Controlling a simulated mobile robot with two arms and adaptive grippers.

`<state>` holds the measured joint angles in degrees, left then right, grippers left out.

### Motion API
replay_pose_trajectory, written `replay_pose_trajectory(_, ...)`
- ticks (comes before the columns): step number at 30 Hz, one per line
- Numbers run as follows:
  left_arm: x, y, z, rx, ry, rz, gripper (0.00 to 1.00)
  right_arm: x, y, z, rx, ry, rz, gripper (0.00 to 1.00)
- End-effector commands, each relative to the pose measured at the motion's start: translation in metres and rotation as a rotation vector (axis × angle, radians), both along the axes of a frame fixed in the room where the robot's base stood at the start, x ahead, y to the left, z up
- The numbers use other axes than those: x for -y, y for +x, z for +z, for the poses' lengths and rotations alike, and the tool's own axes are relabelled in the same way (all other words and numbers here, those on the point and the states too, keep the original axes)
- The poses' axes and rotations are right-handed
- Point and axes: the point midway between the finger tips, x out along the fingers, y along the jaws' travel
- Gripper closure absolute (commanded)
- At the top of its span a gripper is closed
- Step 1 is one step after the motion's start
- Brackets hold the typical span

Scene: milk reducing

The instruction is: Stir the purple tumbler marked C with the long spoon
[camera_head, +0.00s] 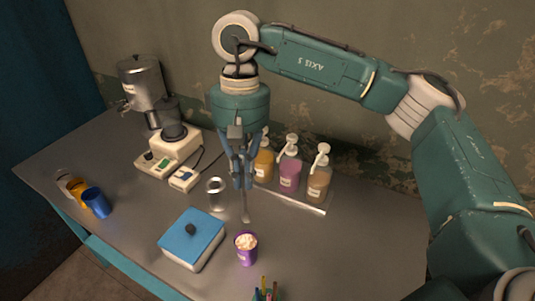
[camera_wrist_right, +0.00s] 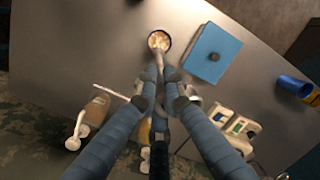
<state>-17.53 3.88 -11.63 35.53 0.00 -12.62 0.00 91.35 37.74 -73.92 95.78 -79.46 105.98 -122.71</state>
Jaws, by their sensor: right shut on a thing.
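The purple tumbler (camera_head: 247,258) stands upright on the table, with pale, lumpy contents at its top. It also shows in the wrist view (camera_wrist_right: 151,46), near the top. My right gripper (camera_head: 241,186) points down behind the tumbler and is shut on the long spoon (camera_head: 246,212). The spoon hangs down below the fingers. In the head view its lower end shows just behind the tumbler's rim, apart from it; its height above the table is hard to tell. In the wrist view, the fingertips (camera_wrist_right: 160,75) close together around the spoon. My left gripper is not in view.
A blue-lidded box (camera_head: 192,236) stands left of the tumbler, and a pen holder (camera_head: 265,294) in front. A blue cup (camera_head: 97,203) is far left. The table right of the tumbler is clear.

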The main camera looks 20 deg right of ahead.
Motion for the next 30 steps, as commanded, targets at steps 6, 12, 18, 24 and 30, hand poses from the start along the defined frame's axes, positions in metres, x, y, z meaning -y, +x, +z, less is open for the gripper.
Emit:
replay_pose_trajectory(6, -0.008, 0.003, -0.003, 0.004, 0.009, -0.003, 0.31, -0.007, -0.004, -0.006, -0.006, 0.002, 0.01, 1.0)
replay_pose_trajectory(12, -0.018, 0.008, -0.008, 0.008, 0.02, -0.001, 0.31, -0.006, -0.004, -0.016, -0.006, 0.0, 0.01, 1.0)
replay_pose_trajectory(18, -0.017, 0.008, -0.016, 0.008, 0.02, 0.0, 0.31, -0.006, -0.004, -0.032, -0.005, 0.002, 0.008, 1.0)
replay_pose_trajectory(24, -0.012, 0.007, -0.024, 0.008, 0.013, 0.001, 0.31, -0.006, -0.004, -0.048, -0.006, 0.002, 0.008, 1.0)
replay_pose_trajectory(30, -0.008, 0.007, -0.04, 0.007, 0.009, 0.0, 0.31, -0.008, -0.006, -0.066, -0.005, 0.002, 0.008, 1.0)
